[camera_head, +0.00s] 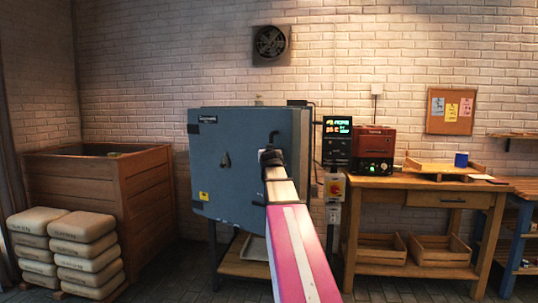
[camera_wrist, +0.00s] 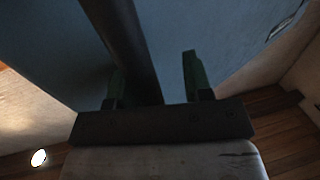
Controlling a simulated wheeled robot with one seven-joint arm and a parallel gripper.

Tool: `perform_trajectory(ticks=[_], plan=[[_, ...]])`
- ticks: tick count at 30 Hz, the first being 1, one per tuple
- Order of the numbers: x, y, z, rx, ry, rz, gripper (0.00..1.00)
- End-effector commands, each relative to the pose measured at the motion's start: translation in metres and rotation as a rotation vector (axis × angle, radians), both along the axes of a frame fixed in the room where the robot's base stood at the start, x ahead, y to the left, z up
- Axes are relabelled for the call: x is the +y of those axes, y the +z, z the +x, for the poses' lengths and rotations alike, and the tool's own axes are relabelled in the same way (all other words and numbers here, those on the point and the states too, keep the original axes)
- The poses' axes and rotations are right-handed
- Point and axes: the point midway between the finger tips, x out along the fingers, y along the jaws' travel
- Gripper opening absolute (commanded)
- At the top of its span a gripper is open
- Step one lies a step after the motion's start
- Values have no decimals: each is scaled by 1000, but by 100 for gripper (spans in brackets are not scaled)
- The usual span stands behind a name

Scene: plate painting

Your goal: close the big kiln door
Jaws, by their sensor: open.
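The big kiln is a blue-grey box on a stand, with its door (camera_head: 235,170) facing me in the head view. The door's right edge looks nearer to me than its left edge, so it seems partly open; the gap itself is hidden. A dark handle (camera_head: 273,137) shows near the door's right side. My gripper (camera_head: 270,157) is at the handle. In the wrist view my gripper (camera_wrist: 153,63) is open, and the dark handle bar (camera_wrist: 125,40) runs between its two green fingers, closer to the left one. I cannot tell whether they touch.
A wooden bench (camera_head: 425,186) with a small red kiln (camera_head: 373,150) stands to the right. A control box (camera_head: 337,142) is just right of the big kiln. A wooden bin (camera_head: 150,195) and stacked sacks (camera_head: 85,228) stand at the left. The floor before the kiln is partly hidden by my arm.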

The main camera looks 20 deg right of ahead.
Motion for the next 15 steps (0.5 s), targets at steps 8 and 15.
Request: perform_trajectory(ticks=[8, 15], plan=[[12, -1, -36, -1, 0, 0, 46], [26, -1, -80, -1, 0, 0, 46]])
